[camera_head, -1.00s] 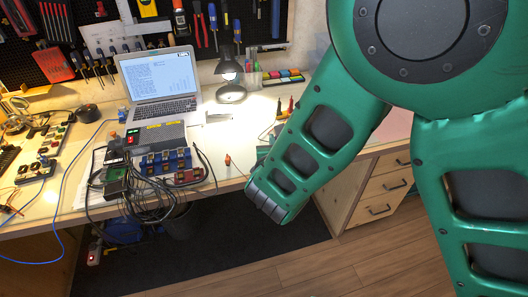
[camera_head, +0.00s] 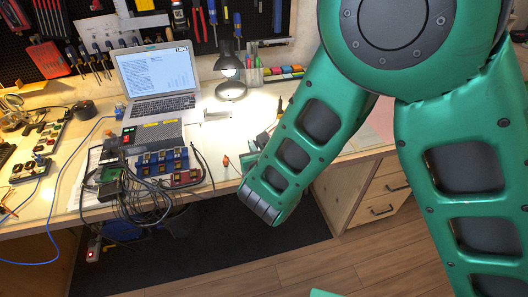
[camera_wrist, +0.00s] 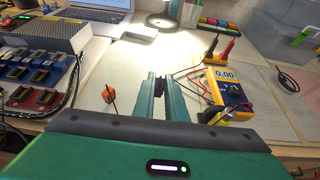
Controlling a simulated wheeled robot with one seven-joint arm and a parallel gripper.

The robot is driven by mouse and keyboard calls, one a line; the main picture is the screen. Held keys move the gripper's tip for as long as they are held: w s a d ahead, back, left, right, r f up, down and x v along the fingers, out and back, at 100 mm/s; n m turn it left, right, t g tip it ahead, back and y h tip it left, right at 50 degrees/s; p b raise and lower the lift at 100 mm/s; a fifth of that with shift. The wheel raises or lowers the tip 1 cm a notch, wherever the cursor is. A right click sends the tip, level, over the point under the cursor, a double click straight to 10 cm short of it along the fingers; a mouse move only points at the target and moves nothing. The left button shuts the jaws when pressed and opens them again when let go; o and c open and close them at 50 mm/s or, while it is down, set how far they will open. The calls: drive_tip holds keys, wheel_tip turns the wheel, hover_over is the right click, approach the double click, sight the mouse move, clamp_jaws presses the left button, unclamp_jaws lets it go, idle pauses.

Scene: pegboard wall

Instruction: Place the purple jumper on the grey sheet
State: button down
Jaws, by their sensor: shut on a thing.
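My gripper (camera_wrist: 159,82) shows in the wrist view, its two green fingers pointing away over the table. It is shut on a small dark purple piece, the purple jumper (camera_wrist: 159,87), held between the fingertips. In the head view my arm hides the jumper and most of the gripper. I cannot tell for sure which sheet is the grey one. A pale sheet (camera_wrist: 294,117) lies at the right in the wrist view, beyond the yellow multimeter (camera_wrist: 228,92), which reads 0.00.
A small orange piece (camera_wrist: 109,95) with a dark pin stands left of my fingers. Blue terminal blocks (camera_wrist: 32,78) and black cables lie farther left. Red and black probes (camera_wrist: 228,48) stand behind the multimeter. The laptop (camera_head: 158,85) and lit lamp (camera_head: 229,75) are at the back.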

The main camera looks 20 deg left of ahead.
drive_tip(key=shift+w+d+f, duration=0.6)
drive_tip(key=shift+w+f, duration=0.1)
drive_tip(key=shift+w, duration=0.2)
drive_tip(key=shift+f, duration=1.9)
drive_tip(key=c, duration=1.8)
unclamp_jaws()
drive_tip(key=shift+f, duration=0.1)
